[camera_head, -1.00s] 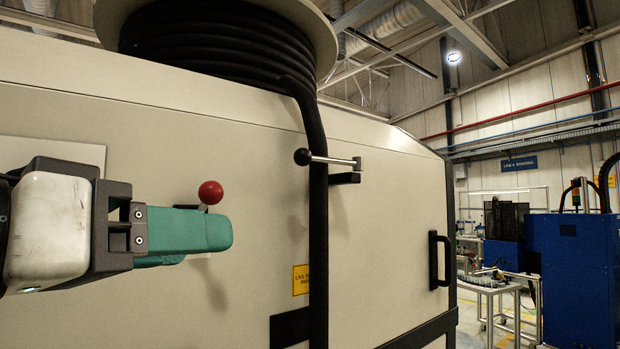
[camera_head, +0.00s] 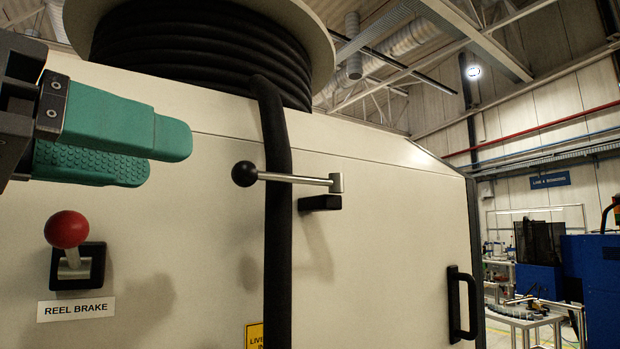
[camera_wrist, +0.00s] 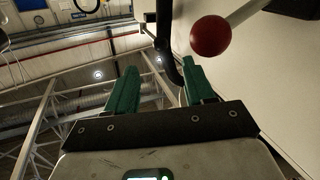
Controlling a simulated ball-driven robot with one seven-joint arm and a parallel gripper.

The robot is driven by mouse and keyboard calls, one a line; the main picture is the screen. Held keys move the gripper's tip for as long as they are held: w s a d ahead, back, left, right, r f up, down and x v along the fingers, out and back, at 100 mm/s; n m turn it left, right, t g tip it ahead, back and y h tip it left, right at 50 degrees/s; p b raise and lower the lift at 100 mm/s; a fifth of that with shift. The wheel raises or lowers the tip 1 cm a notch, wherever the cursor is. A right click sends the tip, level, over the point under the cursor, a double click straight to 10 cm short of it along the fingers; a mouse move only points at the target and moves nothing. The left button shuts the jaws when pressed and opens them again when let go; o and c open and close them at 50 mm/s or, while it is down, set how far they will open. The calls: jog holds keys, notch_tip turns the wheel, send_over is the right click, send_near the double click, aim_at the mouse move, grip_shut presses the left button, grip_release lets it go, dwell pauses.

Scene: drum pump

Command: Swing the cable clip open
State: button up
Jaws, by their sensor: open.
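The cable clip (camera_head: 295,179) is a metal bar with a black ball knob (camera_head: 244,174) at its left end. It lies across the front of the thick black cable (camera_head: 278,215), and its right end sits at a black bracket (camera_head: 320,203) on the cream cabinet. My gripper (camera_head: 168,155), with green fingers, is to the left of the knob, apart from it and slightly higher in the picture. It is open and empty; the wrist view shows a gap between its fingers (camera_wrist: 160,88). The cable also shows in the wrist view (camera_wrist: 165,45).
A red-knobbed lever (camera_head: 68,230) labelled REEL BRAKE is below my gripper; its red ball also shows in the wrist view (camera_wrist: 210,36). A cable reel (camera_head: 205,45) sits on top of the cabinet (camera_head: 390,260). A black handle (camera_head: 461,303) is at right.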

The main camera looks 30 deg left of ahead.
aim_at(235, 169)
jog(key=w+p, duration=0.1)
jog(key=w, duration=0.2)
jog(key=w+p, duration=0.1)
jog(key=w, duration=0.2)
jog(key=w+p, duration=0.1)
jog(key=w, duration=0.2)
jog(key=shift+w+d+r, duration=0.1)
jog(key=shift+d, duration=0.15)
jog(key=shift+w+p, duration=0.3)
jog(key=shift+w, duration=0.45)
grip_shut()
